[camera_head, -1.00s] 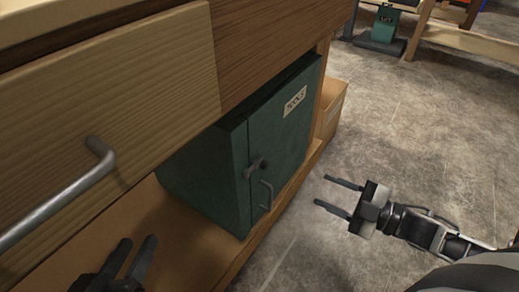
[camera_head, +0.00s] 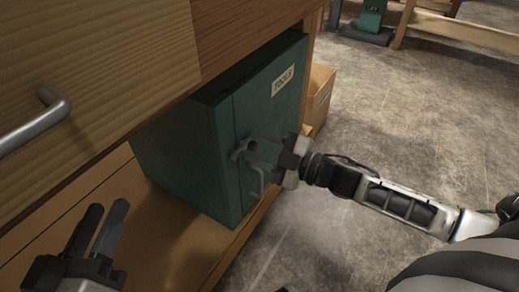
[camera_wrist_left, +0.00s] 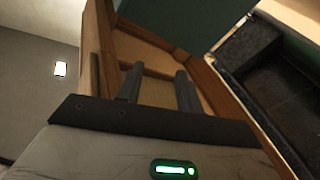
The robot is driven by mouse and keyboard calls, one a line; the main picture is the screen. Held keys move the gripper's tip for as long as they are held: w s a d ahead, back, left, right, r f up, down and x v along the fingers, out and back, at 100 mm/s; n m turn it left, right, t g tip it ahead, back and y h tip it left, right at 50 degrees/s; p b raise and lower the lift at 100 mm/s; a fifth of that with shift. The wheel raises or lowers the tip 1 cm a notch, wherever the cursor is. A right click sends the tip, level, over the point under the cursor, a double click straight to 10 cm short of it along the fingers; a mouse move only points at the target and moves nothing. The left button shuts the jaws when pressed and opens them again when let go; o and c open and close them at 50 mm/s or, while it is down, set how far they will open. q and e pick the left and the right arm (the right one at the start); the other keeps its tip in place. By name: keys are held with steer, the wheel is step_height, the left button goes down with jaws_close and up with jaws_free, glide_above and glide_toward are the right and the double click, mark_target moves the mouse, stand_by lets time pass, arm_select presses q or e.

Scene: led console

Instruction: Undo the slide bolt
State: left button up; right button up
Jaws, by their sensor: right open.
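The green tool cabinet (camera_head: 185,160) stands on the bench's lower shelf, with a "TOOLS" label on its door (camera_head: 285,110). The door looks shut. The slide bolt (camera_head: 240,150) is a small grey fitting at the door's near edge, partly hidden by my right gripper. A grey pull handle (camera_head: 259,184) sits just below it. My right gripper (camera_head: 251,149) is open, its fingers pointing at the bolt, one above and one below; I cannot tell if they touch it. My left gripper (camera_head: 107,206) is open and empty at lower left; its fingers also show in the left wrist view (camera_wrist_left: 158,80).
A wooden drawer with a metal handle (camera_head: 35,125) overhangs at upper left. A cardboard box (camera_head: 320,92) stands behind the cabinet. The lower shelf (camera_head: 140,215) is bare in front. Open concrete floor (camera_head: 420,120) lies to the right.

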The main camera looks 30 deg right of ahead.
jaws_close()
arm_select(q)
steer(key=shift+s+f+n+g+p, duration=0.4)
steer(key=shift+f+g, duration=0.1)
steer(key=shift+f, duration=0.15)
arm_select(e)
steer(key=d, duration=0.1)
steer(key=w+d, duration=0.1)
steer(key=shift+w+d, duration=0.3)
steer(key=shift+d, duration=0.05)
steer(key=shift+c, duration=0.2)
jaws_free()
arm_select(q)
steer(key=shift+r, duration=0.1)
arm_select(e)
steer(key=shift+o, duration=0.2)
arm_select(q)
steer(key=shift+w+r, duration=0.1)
steer(key=shift+w, duration=0.05)
steer(key=shift+d, duration=0.1)
arm_select(e)
steer(key=shift+s, duration=0.1)
